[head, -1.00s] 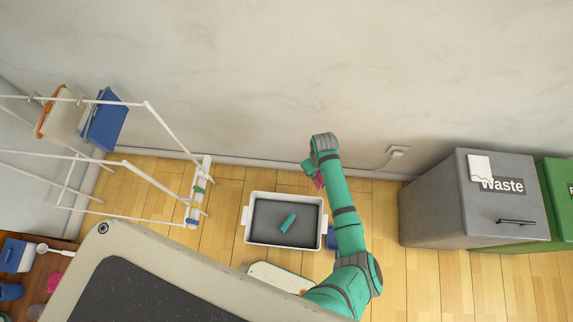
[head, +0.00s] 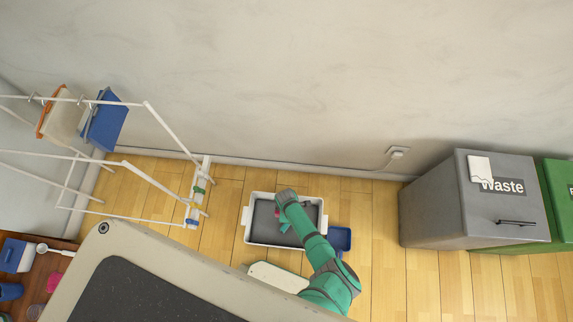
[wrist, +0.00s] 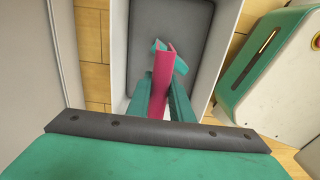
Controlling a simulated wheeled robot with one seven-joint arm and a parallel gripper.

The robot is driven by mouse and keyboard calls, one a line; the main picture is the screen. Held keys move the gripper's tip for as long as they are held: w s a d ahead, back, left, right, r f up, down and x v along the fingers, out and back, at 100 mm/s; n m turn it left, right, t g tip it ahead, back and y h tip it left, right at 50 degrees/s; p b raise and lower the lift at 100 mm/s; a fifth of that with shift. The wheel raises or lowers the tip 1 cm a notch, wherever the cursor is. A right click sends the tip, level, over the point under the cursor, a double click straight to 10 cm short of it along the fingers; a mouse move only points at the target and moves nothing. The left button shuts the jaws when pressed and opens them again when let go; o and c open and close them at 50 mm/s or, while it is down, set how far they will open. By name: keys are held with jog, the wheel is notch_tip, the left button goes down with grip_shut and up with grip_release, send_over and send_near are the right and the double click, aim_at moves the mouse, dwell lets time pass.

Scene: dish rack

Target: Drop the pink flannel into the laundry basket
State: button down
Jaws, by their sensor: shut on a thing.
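The pink flannel (wrist: 160,88) hangs folded and narrow between the two teal fingers of my gripper (wrist: 158,94) in the wrist view. My gripper is shut on it. In the head view my arm reaches over the laundry basket (head: 261,226), a white-rimmed tub with a grey inside on the floor. The basket also shows below the flannel in the wrist view (wrist: 172,22). The flannel appears above the basket's inside; its exact height is unclear. In the head view the arm hides most of the flannel.
A teal item (wrist: 180,64) lies in the basket, partly hidden by the flannel. A blue container (head: 340,238) stands right of the basket. A white drying rack (head: 150,172) is at left, and a grey waste bin (head: 440,213) at right. The floor between basket and bin is largely clear.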

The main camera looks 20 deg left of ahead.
jog(key=shift+f, duration=1.75)
jog(key=c, duration=1.5)
grip_release()
jog(key=shift+r, duration=0.1)
notch_tip(320, 180, up, 11)
jog(key=shift+f, duration=0.2)
